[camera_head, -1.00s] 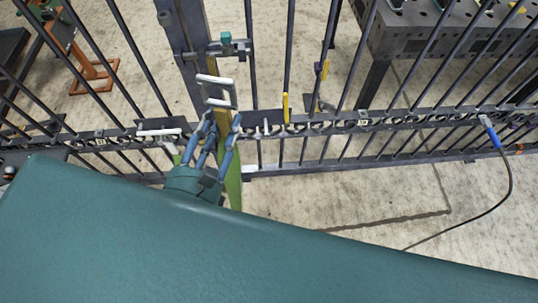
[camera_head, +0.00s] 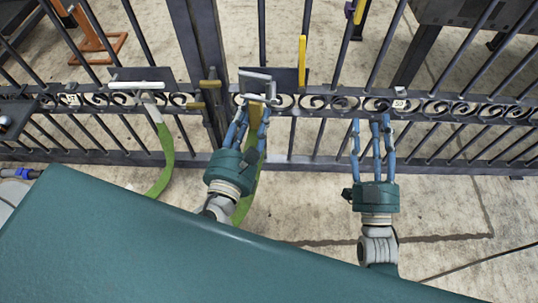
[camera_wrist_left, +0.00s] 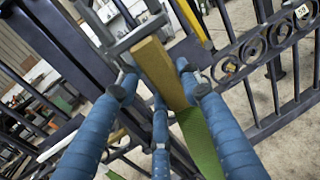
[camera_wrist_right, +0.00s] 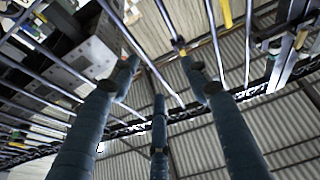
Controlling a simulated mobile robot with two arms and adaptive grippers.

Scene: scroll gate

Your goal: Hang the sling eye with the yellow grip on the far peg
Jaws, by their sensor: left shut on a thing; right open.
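My left gripper (camera_head: 248,118) is shut on the yellow grip (camera_wrist_left: 160,68) of a sling eye. The eye is a grey metal frame (camera_head: 256,78), held above the fingers in front of a dark plate (camera_head: 284,78) on the gate. A green strap (camera_wrist_left: 199,145) hangs from the grip. Another eye with a pale bar (camera_head: 137,85) is at a second dark plate on the left, with green strap (camera_head: 165,150) hanging below. I cannot tell which part is the far peg, or whether the held eye touches one. My right gripper (camera_head: 371,125) is open and empty before the gate.
The barred gate with its scroll band (camera_head: 440,108) spans the view. A thick post (camera_head: 196,40) stands left of the held eye. A yellow upright bar (camera_head: 302,58) stands just right of it. An orange stand (camera_head: 98,42) and a grey table (camera_head: 465,15) are beyond the bars.

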